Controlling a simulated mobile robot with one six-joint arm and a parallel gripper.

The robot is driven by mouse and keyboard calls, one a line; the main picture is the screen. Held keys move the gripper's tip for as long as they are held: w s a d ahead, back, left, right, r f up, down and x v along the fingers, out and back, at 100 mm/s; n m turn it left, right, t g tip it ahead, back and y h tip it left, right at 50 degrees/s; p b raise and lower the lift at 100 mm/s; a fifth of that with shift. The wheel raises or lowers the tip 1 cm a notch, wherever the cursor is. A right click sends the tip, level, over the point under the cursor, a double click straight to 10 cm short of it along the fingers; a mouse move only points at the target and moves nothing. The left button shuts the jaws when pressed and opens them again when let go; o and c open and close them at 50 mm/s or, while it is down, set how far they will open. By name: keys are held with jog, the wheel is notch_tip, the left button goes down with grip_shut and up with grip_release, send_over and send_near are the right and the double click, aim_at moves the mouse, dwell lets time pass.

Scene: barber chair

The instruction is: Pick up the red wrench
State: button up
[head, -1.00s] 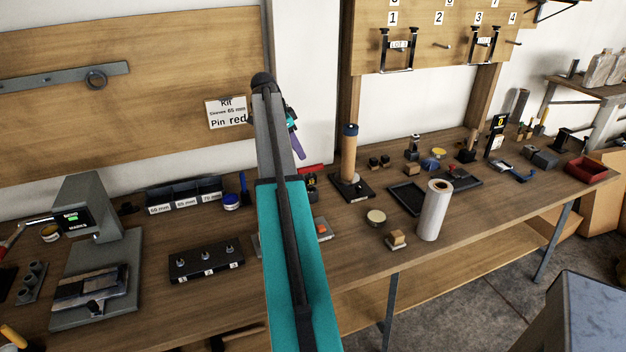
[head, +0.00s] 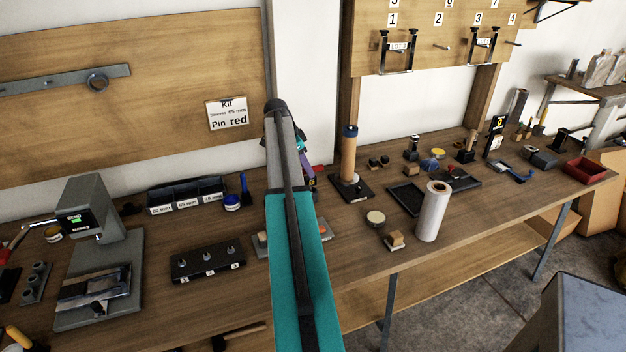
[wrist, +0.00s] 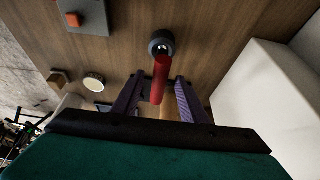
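A red bar-shaped handle (wrist: 160,78), which looks like the red wrench, shows in the wrist view. Its far end meets a dark round cup or ring (wrist: 161,43); I cannot tell whether it stands in it. My gripper (wrist: 164,88) is open, with one purple finger on each side of the red handle and gaps between. I cannot tell how deep the handle sits between the fingers. In the head view my arm hides most of the gripper (head: 304,160) and nearly all of the wrench.
Near my arm are a three-post block (head: 207,262), a blue-lidded tin (head: 232,201) and a post with a blue top (head: 349,155). A white roll (head: 433,212) stands to the right. The wall board with the kit sign (head: 227,113) is behind.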

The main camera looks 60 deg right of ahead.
aim_at(310, 183)
jog(key=shift+f, duration=0.25)
jog(key=shift+p+x, duration=0.9)
jog(key=shift+x, duration=1.6)
grip_shut()
